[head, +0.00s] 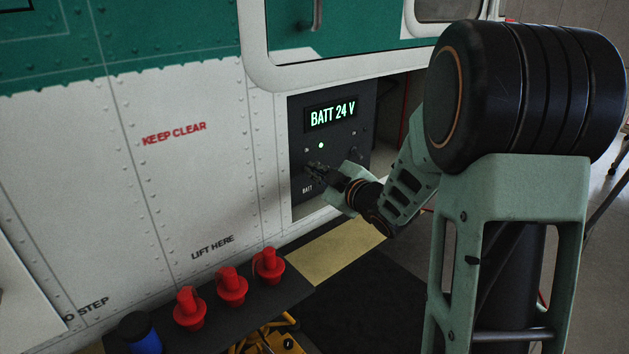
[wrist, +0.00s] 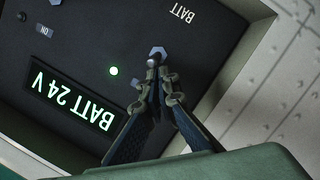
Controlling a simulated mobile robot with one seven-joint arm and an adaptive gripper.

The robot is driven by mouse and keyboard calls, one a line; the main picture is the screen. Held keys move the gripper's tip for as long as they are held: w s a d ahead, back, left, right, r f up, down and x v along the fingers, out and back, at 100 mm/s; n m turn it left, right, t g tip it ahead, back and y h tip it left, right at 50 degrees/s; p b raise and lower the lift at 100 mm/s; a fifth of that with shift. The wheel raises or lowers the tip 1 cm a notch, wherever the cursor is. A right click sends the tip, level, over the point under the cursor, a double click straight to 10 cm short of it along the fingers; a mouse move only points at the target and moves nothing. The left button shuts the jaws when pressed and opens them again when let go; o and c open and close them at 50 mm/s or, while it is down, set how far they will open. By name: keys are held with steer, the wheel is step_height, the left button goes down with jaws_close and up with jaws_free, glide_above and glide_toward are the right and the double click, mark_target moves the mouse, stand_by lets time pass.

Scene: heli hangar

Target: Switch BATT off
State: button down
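The dark panel (head: 355,138) has a lit display (head: 331,114) reading "BATT 24 V" and a lit green lamp (head: 321,145). The BATT switch (wrist: 157,53) is a small metal toggle with a hex nut, beside the BATT label (wrist: 182,14) in the turned wrist view. My gripper (wrist: 159,78) is at the toggle, its two fingertips drawn close together. The tips overlap the toggle's lever end in the picture; I cannot tell whether they touch it. In the head view my gripper (head: 313,172) hides the toggle.
Another small control (wrist: 22,16) sits near an ON label (wrist: 43,30). The panel is recessed in the white riveted body (head: 190,180). Below are several red plugs (head: 230,287) and a blue cylinder (head: 139,334) on a dark surface.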

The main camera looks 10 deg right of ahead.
steer(key=shift+s+d+f+t+b, duration=0.15)
steer(key=shift+f+t+b, duration=0.35)
steer(key=shift+b, duration=0.9)
steer(key=shift+f+b, duration=0.2)
steer(key=shift+b, duration=0.7)
